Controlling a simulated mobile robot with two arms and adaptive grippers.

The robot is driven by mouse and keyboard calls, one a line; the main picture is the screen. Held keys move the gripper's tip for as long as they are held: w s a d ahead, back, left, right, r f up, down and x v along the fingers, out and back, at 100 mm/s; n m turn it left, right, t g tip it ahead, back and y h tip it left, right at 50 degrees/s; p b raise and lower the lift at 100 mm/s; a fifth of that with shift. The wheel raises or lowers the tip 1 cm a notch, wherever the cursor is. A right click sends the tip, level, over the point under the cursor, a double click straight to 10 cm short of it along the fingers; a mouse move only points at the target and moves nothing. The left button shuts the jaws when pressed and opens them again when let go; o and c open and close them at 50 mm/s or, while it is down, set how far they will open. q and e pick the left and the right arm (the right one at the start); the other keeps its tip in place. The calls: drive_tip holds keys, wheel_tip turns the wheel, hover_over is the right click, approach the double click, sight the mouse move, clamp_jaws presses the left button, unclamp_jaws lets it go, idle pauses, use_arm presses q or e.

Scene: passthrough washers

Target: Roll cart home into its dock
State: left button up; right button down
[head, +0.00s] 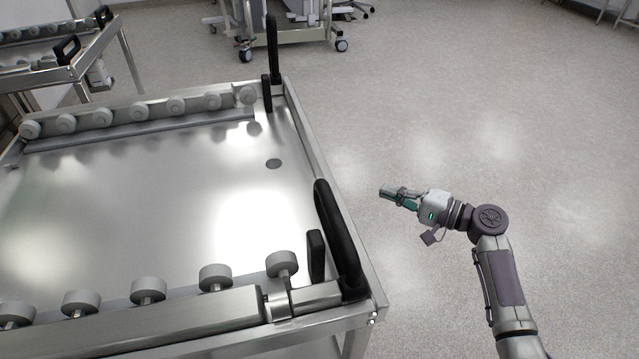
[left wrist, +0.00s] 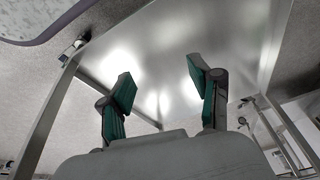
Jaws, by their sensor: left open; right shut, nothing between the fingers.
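A steel cart (head: 200,190) with a shiny flat top fills the left of the head view. Rows of grey rollers run along its far and near sides, and black upright handles (head: 340,240) stand at its right end. My right gripper (head: 384,193) is shut and empty, to the right of the cart and apart from it. In the left wrist view my left gripper (left wrist: 158,72) is open with nothing between its fingers. A shiny metal panel (left wrist: 165,30) with legs lies beyond the fingers; contact cannot be told. I cannot make out which thing is the dock.
Another steel frame (head: 50,75) with rollers and black handles stands at the upper left. A wheeled trolley (head: 290,30) and chair-like bases stand at the back. The speckled floor (head: 480,130) to the right of the cart is clear apart from my right arm.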

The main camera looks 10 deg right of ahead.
use_arm(q)
drive_tip(key=shift+s+a+r+b, duration=0.1)
drive_tip(key=shift+r+b, duration=0.2)
drive_tip(key=shift+r, duration=0.2)
use_arm(e)
drive_tip(key=w+a+r, duration=0.1)
drive_tip(key=w+a, duration=0.2)
drive_tip(key=a, duration=0.2)
drive_tip(key=w+a+r+y, duration=0.1)
drive_tip(key=w+a, duration=0.2)
drive_tip(key=a, duration=0.3)
drive_tip(key=shift+w+a+r+n, duration=0.25)
drive_tip(key=shift+w+r+n, duration=0.05)
drive_tip(key=shift+r, duration=0.05)
drive_tip(key=shift+a, duration=0.1)
